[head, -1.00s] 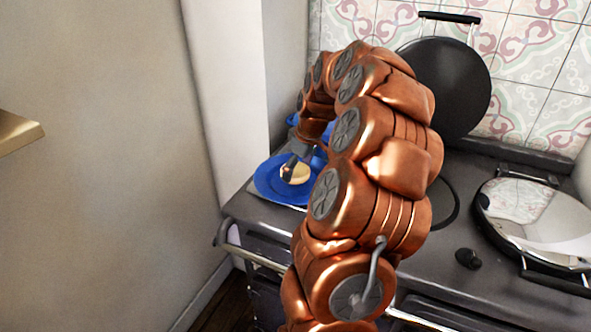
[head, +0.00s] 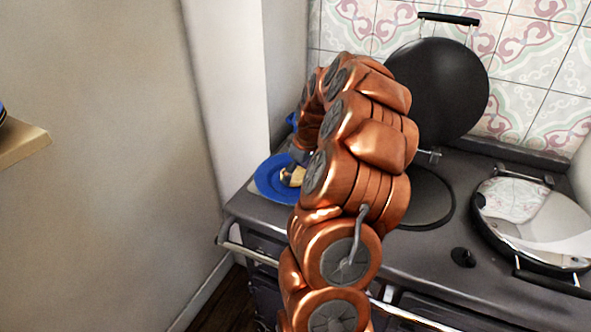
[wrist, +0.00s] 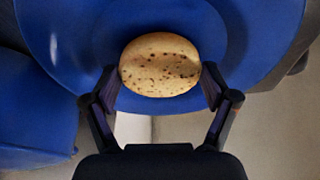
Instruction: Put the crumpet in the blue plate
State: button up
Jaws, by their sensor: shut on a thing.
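The crumpet (wrist: 160,62) is a pale, round cake with dark specks. It shows between my fingertips in the wrist view, and a small part of it (head: 291,176) shows in the head view. My gripper (wrist: 158,88) is shut on its near edge. The blue plate (wrist: 80,45) lies behind and around the crumpet in the wrist view. In the head view the plate (head: 268,184) sits at the left end of the stove, partly hidden by my arm. I cannot tell whether the crumpet touches the plate.
Another blue object (wrist: 35,105) is beside the plate. The dark stove top (head: 420,262) has a raised black lid (head: 440,90) behind my arm and a closed shiny lid (head: 535,215) at right. A wall stands left of the stove. A wooden ledge (head: 20,142) juts in at far left.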

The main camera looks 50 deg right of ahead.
jog(key=shift+f, duration=0.15)
jog(key=o, duration=0.7)
jog(key=shift+c, duration=0.2)
jog(key=b+v, duration=0.3)
jog(key=v, duration=0.9)
jog(key=shift+r, duration=0.2)
